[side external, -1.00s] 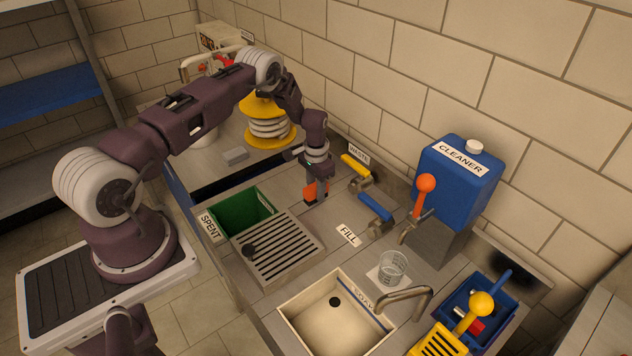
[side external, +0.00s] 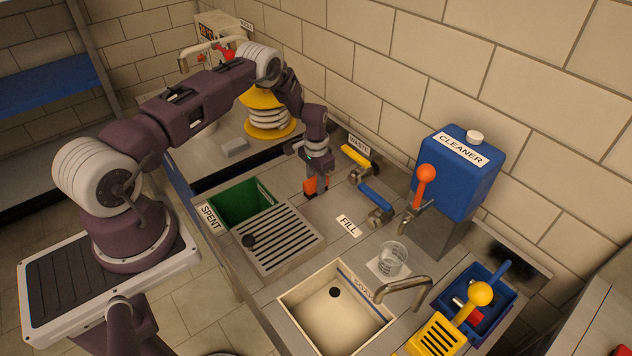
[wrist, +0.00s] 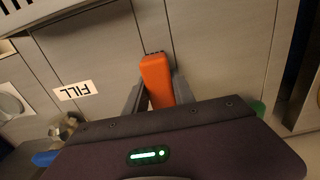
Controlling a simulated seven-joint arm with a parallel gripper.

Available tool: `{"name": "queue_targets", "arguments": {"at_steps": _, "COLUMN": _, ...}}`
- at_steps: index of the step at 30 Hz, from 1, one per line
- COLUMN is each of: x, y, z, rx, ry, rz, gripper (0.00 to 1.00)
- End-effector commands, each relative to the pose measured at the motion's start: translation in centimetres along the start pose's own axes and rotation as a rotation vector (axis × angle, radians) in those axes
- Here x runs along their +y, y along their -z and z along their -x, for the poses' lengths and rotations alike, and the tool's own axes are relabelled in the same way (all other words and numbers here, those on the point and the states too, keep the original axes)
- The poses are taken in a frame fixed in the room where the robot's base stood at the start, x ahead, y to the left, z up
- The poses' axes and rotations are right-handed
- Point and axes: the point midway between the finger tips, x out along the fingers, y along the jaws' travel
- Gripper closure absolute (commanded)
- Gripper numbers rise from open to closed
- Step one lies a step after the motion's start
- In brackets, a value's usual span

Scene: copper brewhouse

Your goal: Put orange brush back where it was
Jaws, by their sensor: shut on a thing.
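My gripper (side external: 313,184) is shut on the orange brush (side external: 310,187), over the steel counter between the green bin and the blue-handled valve. In the wrist view, the orange block of the brush (wrist: 156,78) sits between the two grey fingers of my gripper (wrist: 158,92), with a thin dark edge at its far end. The brush is at or just above the counter; I cannot tell whether it touches. No marked place for the brush shows clearly.
A green bin (side external: 264,188) labelled SPENT and a drain grate (side external: 300,222) lie left of the brush. Yellow-handled (side external: 355,156) and blue-handled (side external: 375,196) valves stand right. A FILL label (side external: 348,225), glass beaker (side external: 393,258) and sink (side external: 287,297) are nearer the camera.

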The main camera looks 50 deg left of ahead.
Motion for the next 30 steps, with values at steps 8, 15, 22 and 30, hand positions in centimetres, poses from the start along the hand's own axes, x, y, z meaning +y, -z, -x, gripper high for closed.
{"name": "queue_targets", "arguments": {"at_steps": 8, "x": 0.0, "y": 0.0, "z": -0.03, "rx": 0.0, "ry": 0.0, "rz": 0.0, "gripper": 0.62}}
{"name": "queue_targets", "arguments": {"at_steps": 15, "x": 0.0, "y": -0.01, "z": -0.04, "rx": 0.0, "ry": 0.0, "rz": 0.0, "gripper": 0.6}}
{"name": "queue_targets", "arguments": {"at_steps": 22, "x": 0.0, "y": -0.01, "z": -0.04, "rx": 0.0, "ry": 0.0, "rz": 0.0, "gripper": 0.37}}
{"name": "queue_targets", "arguments": {"at_steps": 30, "x": -0.01, "y": 0.02, "z": 0.69, "rx": 0.0, "ry": 0.0, "rz": 0.0, "gripper": 0.37}}
